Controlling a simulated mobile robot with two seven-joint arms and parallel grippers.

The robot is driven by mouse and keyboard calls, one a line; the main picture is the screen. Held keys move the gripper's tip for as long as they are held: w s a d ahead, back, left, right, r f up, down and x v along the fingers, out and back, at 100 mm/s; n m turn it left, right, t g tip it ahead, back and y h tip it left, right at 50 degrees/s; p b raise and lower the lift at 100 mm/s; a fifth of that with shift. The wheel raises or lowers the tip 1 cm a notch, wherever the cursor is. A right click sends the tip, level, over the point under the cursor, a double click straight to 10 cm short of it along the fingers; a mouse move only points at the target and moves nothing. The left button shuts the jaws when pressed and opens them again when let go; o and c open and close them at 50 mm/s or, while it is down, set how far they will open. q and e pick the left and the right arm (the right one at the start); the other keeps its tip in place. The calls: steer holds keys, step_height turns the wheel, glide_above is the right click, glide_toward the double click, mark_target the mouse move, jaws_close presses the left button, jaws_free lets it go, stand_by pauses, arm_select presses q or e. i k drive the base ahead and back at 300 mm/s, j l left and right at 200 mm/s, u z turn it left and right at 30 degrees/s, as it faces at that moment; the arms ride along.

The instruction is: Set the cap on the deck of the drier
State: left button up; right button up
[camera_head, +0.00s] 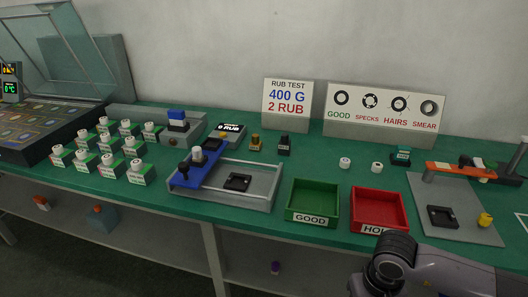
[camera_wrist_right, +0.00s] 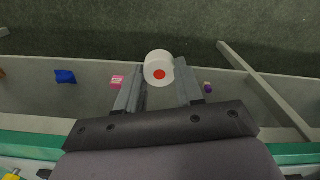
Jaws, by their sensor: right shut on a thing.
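My right gripper (camera_wrist_right: 159,84) shows in the right wrist view. It is shut on a white round cap (camera_wrist_right: 158,59) with a red dot on its near face. The cap sits between the fingertips, with the floor and a lower shelf behind it. In the head view my right arm comes in at the bottom right; its gripper and the held cap are not visible there. What looks like the drier (camera_head: 66,130) stands at the far left of the bench, with a raised glass lid and a dark deck carrying coloured squares. My left gripper is in neither view.
Several white-topped blocks (camera_head: 108,161) stand right of the drier. A blue-railed rub fixture (camera_head: 223,182), a green GOOD tray (camera_head: 313,201) and a red tray (camera_head: 378,208) follow along the bench (camera_head: 318,163). Two small white pieces (camera_head: 345,162) lie behind the trays.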

mark_target(28, 134)
steer(key=j+u, duration=0.15)
steer(key=u, duration=0.25)
steer(key=i+j+u, duration=0.15)
steer(key=u, duration=0.2)
steer(key=i+j+u, duration=0.6)
steer(key=i+j, duration=0.25)
steer(key=i, duration=0.15)
steer(key=i+j, duration=0.3)
steer(key=i, duration=0.2)
steer(key=i+j+u, duration=0.15)
steer(key=i, duration=0.35)
steer(key=j, duration=0.1)
